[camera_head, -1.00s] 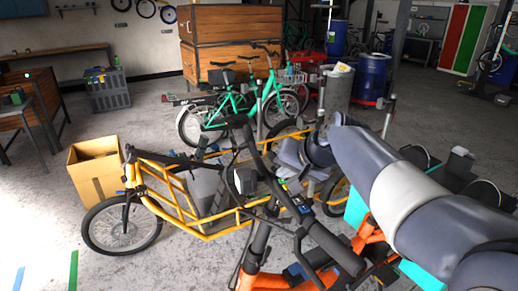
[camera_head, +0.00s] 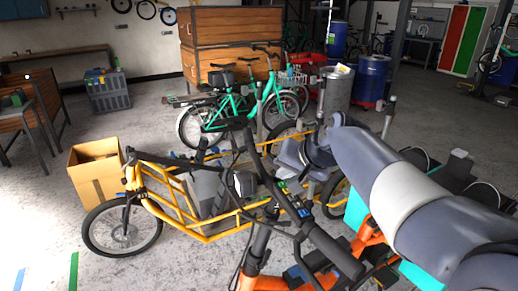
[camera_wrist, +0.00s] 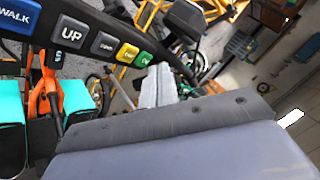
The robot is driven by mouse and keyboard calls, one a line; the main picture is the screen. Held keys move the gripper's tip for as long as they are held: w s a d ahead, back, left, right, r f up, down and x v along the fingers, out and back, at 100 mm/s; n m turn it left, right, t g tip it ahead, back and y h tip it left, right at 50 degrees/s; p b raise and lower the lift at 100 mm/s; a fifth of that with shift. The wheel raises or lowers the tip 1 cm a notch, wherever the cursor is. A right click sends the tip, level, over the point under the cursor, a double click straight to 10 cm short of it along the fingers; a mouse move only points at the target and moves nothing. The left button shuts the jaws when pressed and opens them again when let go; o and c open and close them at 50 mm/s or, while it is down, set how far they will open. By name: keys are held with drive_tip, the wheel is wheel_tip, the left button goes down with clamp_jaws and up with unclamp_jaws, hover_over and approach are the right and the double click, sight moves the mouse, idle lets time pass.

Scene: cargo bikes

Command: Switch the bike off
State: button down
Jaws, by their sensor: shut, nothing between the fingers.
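The orange bike (camera_head: 262,283) stands in front of me, its dark handlebar (camera_head: 325,243) pointing towards me. A button pad (camera_head: 282,187) sits on the bar. In the wrist view the black pad (camera_wrist: 47,54) carries a blue WALK button (camera_wrist: 18,14), a grey UP button (camera_wrist: 72,31), a smaller grey button (camera_wrist: 103,44), a yellow button (camera_wrist: 126,54) and a green button (camera_wrist: 143,60). My gripper (camera_wrist: 157,82) is shut and empty, its tip close to the green end of the pad. I cannot tell whether it touches.
A yellow cargo bike (camera_head: 190,215) stands just behind the handlebar, with a cardboard box (camera_head: 95,175) at its left. Green bikes (camera_head: 235,105) and wooden crates (camera_head: 230,45) are further back. Teal panels (camera_wrist: 12,125) lie close to my wrist.

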sight(284, 185)
drive_tip(key=shift+r, duration=0.15)
wheel_tip(284, 185, up, 6)
drive_tip(key=p, duration=0.5)
drive_tip(key=shift+w+a, duration=0.1)
drive_tip(key=shift+w, duration=0.05)
